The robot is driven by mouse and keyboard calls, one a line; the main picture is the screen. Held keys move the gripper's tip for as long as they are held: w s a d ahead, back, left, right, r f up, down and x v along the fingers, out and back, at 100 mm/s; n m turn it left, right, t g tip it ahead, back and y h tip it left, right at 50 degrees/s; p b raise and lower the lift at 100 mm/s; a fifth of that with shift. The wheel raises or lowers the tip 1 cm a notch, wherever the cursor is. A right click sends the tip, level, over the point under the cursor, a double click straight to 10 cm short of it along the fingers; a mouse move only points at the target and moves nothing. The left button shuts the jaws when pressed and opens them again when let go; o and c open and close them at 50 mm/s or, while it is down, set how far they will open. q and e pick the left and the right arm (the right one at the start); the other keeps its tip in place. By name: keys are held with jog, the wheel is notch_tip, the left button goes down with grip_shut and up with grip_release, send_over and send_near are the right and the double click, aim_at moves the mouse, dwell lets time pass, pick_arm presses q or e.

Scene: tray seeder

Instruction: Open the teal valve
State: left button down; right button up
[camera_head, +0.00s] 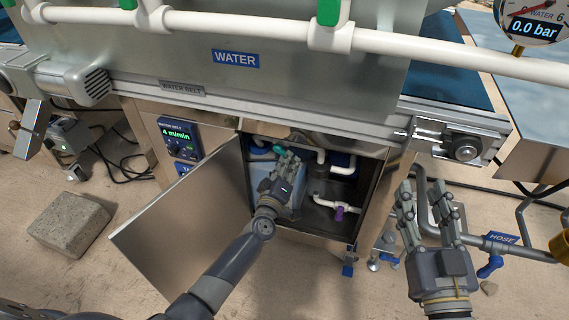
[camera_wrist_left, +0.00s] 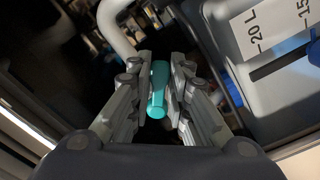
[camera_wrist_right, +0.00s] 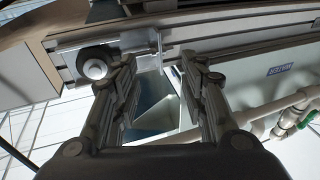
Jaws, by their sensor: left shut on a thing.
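The teal valve's handle (camera_wrist_left: 158,88) is between the fingers of my left gripper (camera_wrist_left: 156,98) in the left wrist view, with a white pipe running up from it. In the head view my left gripper (camera_head: 285,165) reaches into the open cabinet under the WATER panel, and only a small teal part (camera_head: 277,152) shows past the fingers. The left gripper is shut on the handle. My right gripper (camera_head: 428,195) is outside the cabinet at the right, fingers apart and empty. The valve's body is mostly hidden.
The cabinet door (camera_head: 190,225) stands open to the left. Inside the cabinet are a purple valve (camera_head: 340,213), white pipes and a container marked in litres (camera_wrist_left: 260,60). A pressure gauge (camera_head: 530,22) reads 0.0 bar. A blue HOSE valve (camera_head: 490,266) is at the right, and a concrete block (camera_head: 70,224) lies left on the floor.

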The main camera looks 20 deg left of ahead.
pick_arm(q)
jog(key=shift+d+r+n+p, duration=0.2)
jog(key=shift+r+n, duration=0.25)
jog(key=shift+n, duration=0.8)
jog(key=shift+d+r+n+p, duration=0.15)
jog(key=shift+r+n, duration=0.35)
jog(key=shift+n, duration=0.7)
jog(key=shift+d+r+n+p, duration=0.1)
jog(key=shift+r+n+p, duration=0.25)
jog(key=shift+n, duration=0.9)
pick_arm(e)
notch_tip(320, 180, down, 6)
jog(key=d+g+h, duration=0.1)
jog(key=g, duration=0.2)
jog(key=shift+s, duration=0.15)
pick_arm(q)
jog(key=shift+r, duration=0.15)
pick_arm(e)
jog(key=shift+f, duration=0.1)
pick_arm(q)
jog(key=c, duration=1.5)
grip_release()
jog(key=shift+s, duration=0.1)
jog(key=s, duration=1.2)
jog(key=shift+a, duration=0.2)
